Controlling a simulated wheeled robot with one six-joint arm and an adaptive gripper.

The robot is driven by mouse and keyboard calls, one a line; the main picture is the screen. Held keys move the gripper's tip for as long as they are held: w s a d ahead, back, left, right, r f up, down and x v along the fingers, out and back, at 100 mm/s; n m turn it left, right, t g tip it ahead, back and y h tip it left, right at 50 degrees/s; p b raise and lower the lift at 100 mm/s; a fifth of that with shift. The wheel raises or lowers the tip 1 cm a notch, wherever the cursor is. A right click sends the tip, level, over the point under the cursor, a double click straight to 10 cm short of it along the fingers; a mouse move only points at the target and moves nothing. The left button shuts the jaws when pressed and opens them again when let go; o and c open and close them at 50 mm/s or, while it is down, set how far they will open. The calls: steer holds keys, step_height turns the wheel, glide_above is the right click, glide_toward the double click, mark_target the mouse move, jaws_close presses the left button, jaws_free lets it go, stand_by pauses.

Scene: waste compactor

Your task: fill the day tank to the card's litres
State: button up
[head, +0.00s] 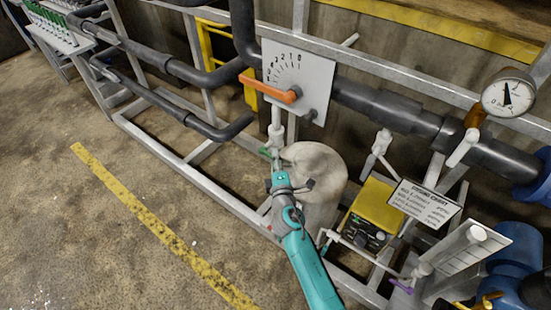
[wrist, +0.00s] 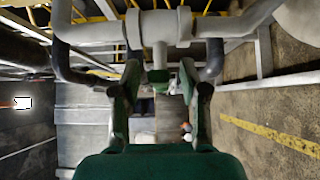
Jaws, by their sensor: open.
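A pale, round-topped tank (head: 318,168), likely the day tank, stands inside the pipe frame. My gripper (head: 277,160) is at the tank's left side, by a white valve below the dial plate. In the wrist view, my gripper (wrist: 160,88) has its fingers apart, with a small green valve handle (wrist: 159,75) between or just beyond the tips. I cannot tell whether they touch. A card headed like a dosing chart (head: 424,203) hangs at right; its rows are too small to read. No tank level is readable.
An orange lever (head: 272,89) lies across a numbered dial plate (head: 298,80). A pressure gauge (head: 508,93) is at upper right. A yellow pump box (head: 379,205) stands right of the tank. Grey pipes and frame rails crowd the area. Open floor with a yellow line (head: 150,217) is at left.

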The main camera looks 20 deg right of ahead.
steer(key=shift+w, duration=0.25)
jaws_close()
steer(key=shift+r+n+g, duration=0.25)
steer(key=shift+n+g, duration=0.05)
stand_by(0.4)
steer(key=shift+w+a+r+n+g, duration=0.1)
steer(key=shift+w+r+n+g, duration=0.05)
steer(key=shift+r+n+g, duration=0.5)
steer(key=shift+w+a+r+n+g, duration=0.1)
steer(key=shift+r+n+g, duration=0.35)
steer(key=shift+n+g, duration=0.3)
steer(key=shift+w+a+r+n+g+h, duration=0.3)
steer(key=shift+r+n+g, duration=0.2)
steer(key=shift+g, duration=0.4)
steer(key=shift+w+a+r+n+g+h, duration=0.15)
steer(key=shift+r+n+g+h, duration=0.3)
steer(key=shift+g, duration=0.45)
steer(key=shift+w+d+f, duration=0.1)
jaws_free()
